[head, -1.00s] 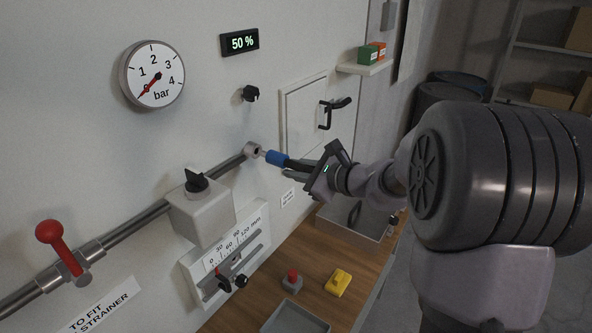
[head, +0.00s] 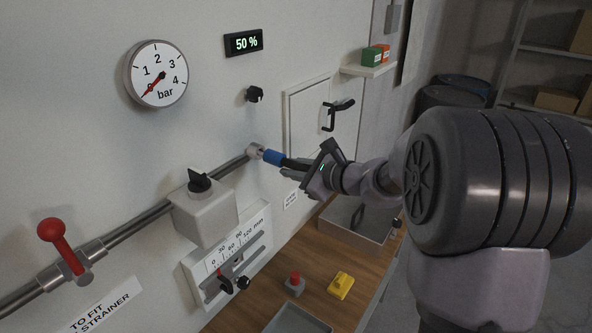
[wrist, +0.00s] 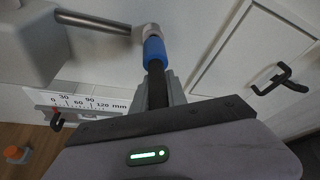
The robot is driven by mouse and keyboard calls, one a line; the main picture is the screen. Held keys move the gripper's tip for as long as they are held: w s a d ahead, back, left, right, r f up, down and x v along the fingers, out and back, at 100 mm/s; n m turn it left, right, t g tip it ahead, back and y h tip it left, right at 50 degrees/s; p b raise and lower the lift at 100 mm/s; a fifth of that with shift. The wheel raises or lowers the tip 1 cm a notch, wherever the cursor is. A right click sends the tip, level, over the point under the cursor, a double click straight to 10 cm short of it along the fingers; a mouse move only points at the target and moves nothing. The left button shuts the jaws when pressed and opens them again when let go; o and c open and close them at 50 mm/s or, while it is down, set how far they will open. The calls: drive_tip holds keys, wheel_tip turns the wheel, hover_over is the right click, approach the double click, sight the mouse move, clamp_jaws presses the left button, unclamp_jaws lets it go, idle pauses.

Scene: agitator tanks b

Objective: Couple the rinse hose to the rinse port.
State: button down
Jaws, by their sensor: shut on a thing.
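The rinse hose has a blue coupling (head: 274,157) at its front end and a black length behind it. My gripper (head: 290,167) is shut on the hose just behind the blue coupling. The rinse port (head: 256,151) is the grey metal fitting at the right end of the wall pipe. The coupling's front end is at the port and looks touching and in line with it. In the wrist view the blue coupling (wrist: 154,52) meets the port (wrist: 146,31); whether it is locked on cannot be told.
A grey box with a black knob (head: 203,208) sits on the pipe left of the port. A cabinet door with a black handle (head: 336,113) is close on the right. Below are a millimetre scale (head: 238,240), a bench with a grey tray (head: 352,236), and a yellow object (head: 341,286).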

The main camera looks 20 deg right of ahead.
drive_tip(key=shift+w+a, duration=0.55)
drive_tip(key=shift+w, duration=0.2)
drive_tip(key=c, duration=1.3)
unclamp_jaws()
drive_tip(key=shift+o, duration=0.2)
drive_tip(key=p+v, duration=0.1)
drive_tip(key=v, duration=1.6)
drive_tip(key=s+a+f+n+g+y+b, duration=0.1)
drive_tip(key=s+a+f+n+g+b, duration=0.3)
drive_tip(key=a, duration=0.3)
drive_tip(key=s+a+f+n+g+b, duration=0.2)
drive_tip(key=s+a+f+n+b, duration=0.15)
drive_tip(key=a+f+n, duration=0.35)
drive_tip(key=s+a+f+n+h+b, duration=0.1)
drive_tip(key=s+f+n+h+b, duration=0.1)
drive_tip(key=s, duration=0.4)
drive_tip(key=s+a+f+n+g+h+b, duration=0.1)
drive_tip(key=s+a+f+n+h+b, duration=0.1)
drive_tip(key=s+f+n+b, duration=0.2)
drive_tip(key=s+f+n, duration=0.3)
drive_tip(key=shift+a+f+n+h, duration=0.2)
drive_tip(key=shift+a+n+h, duration=0.1)
drive_tip(key=shift+h, duration=0.1)
